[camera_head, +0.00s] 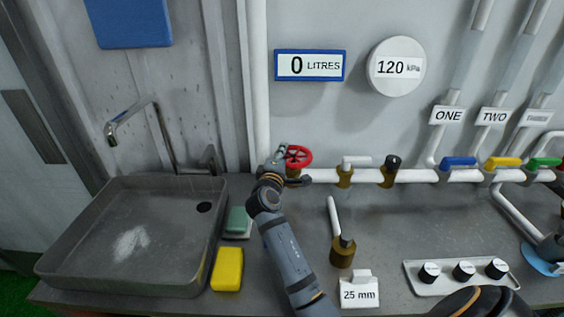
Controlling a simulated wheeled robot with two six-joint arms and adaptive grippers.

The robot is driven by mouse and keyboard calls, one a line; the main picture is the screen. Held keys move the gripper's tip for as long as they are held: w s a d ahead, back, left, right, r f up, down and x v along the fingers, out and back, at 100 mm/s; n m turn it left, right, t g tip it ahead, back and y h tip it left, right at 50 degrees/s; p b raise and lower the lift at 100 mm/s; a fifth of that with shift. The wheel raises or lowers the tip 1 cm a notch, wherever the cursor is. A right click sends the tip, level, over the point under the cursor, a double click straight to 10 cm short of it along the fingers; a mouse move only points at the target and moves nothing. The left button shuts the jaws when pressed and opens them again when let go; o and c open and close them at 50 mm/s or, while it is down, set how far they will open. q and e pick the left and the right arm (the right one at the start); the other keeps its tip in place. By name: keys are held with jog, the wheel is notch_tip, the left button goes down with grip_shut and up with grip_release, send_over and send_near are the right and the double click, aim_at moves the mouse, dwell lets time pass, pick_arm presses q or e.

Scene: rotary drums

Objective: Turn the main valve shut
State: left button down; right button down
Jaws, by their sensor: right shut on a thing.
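The main valve appears to be the red round handwheel (301,154) on the white pipe by the wall, left of the other fittings. My right gripper (283,155) is at the left side of this red wheel, shut on it. My right wrist and forearm cover part of the pipe and counter below the wheel, and the fingers are small and partly hidden.
A steel sink (75,225) is at left, with a yellow sponge (227,269) beside it. A brass fitting with a white handle (343,250) stands on the counter at right. Blue (458,162), yellow (503,163) and green (544,163) handles line the pipe. Signs read "0 LITRES" (310,66) and "120 kPa" (397,67).

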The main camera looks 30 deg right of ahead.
jog(key=shift+m+g+h, duration=0.3)
jog(key=shift+h, duration=0.1)
jog(key=shift+d+r, duration=0.1)
jog(key=c, duration=1.3)
grip_release()
jog(key=shift+w, duration=0.1)
